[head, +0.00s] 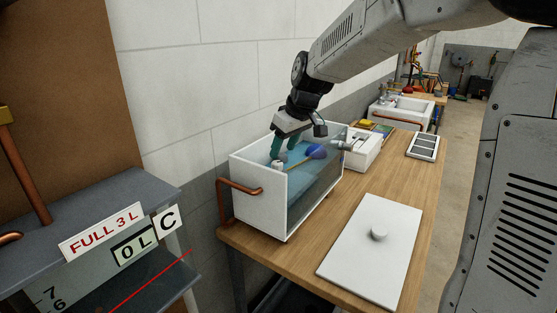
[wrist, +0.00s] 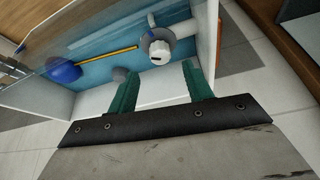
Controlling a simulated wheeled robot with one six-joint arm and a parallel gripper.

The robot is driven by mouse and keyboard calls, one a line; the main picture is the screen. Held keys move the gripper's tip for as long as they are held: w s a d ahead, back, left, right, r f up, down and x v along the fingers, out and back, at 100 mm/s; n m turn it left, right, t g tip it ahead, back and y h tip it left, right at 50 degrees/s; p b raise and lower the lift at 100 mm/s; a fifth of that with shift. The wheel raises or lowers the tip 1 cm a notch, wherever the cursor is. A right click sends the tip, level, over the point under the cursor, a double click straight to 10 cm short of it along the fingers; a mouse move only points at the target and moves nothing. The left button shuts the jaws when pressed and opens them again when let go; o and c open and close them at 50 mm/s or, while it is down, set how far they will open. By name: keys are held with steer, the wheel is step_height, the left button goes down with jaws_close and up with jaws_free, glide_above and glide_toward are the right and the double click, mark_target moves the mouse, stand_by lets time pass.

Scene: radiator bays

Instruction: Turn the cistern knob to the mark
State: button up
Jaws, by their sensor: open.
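The open-topped cistern (head: 258,200) is a white box with a clear front, holding bluish water. Inside are a blue float (head: 316,151) and a yellow rod (head: 301,161); the float (wrist: 63,70) and rod (wrist: 108,54) also show in the wrist view. The white knob (wrist: 158,47), with a short dark line on its face, sits just beyond my fingertips in the wrist view. My gripper (head: 285,150) has green fingers pointing down into the cistern's top. In the wrist view, my gripper (wrist: 158,78) is open, with nothing between its fingers. I cannot clearly make out the target mark.
A white lid (head: 350,259) with a round handle lies on the wooden bench (head: 298,258). A copper pipe (head: 237,187) runs beside the cistern's left end. A white box (head: 364,155) stands behind it. Left, a grey shelf carries a "FULL 3 L" sign (head: 101,232).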

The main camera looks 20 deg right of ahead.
mark_target(277, 163)
steer(key=x, duration=0.5)
steer(key=shift+f, duration=0.15)
steer(key=c, duration=1)
steer(key=shift+o, duration=0.2)
steer(key=shift+m, duration=0.4)
steer(key=m, duration=0.1)
steer(key=m+h, duration=0.1)
steer(key=m, duration=0.1)
steer(key=shift+a+h, duration=0.2)
steer(key=shift+h, duration=0.1)
steer(key=shift+m+h, duration=1)
steer(key=shift+m, duration=1.7)
steer(key=shift+a, duration=0.1)
